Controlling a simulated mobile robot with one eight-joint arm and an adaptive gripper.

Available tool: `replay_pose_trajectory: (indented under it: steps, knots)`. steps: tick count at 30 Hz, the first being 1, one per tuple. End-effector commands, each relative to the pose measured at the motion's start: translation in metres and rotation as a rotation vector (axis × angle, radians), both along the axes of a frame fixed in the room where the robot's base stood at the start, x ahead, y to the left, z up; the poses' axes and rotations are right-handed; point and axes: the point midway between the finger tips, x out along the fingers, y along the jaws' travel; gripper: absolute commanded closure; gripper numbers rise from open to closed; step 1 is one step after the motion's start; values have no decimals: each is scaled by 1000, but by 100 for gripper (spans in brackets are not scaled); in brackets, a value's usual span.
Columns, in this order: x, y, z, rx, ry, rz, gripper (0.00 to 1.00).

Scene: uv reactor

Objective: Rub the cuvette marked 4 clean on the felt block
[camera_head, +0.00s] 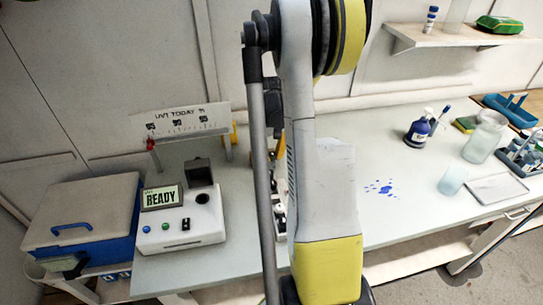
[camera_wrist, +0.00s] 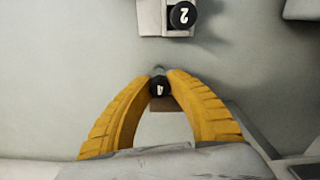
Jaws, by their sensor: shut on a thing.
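In the wrist view, my gripper (camera_wrist: 160,78) has its two yellow fingers closed around a cuvette with a black cap (camera_wrist: 159,88). The cap bears a small white mark that looks like a 4. A brownish patch (camera_wrist: 168,105) shows between the fingers just below the cap; I cannot tell whether it is the felt block or whether the cuvette touches it. In the head view my arm hides most of the gripper and the held cuvette. I cannot make out the felt block for sure in either view.
A cuvette marked 2 (camera_wrist: 183,15) stands in a pale holder (camera_wrist: 150,18) ahead of the gripper. The reactor with its READY screen (camera_head: 160,197) is left of my arm, beside a blue cooler (camera_head: 85,215). Blue spots (camera_head: 381,188), a bottle (camera_head: 418,131) and glassware (camera_head: 452,181) are at right.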

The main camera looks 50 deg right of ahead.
Motion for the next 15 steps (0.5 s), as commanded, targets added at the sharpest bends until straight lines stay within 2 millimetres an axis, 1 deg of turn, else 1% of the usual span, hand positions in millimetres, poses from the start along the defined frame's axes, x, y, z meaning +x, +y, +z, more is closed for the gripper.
replay_pose_trajectory:
  steps: [15]
  knots:
    - [-24,20,0,0,0,0,100]
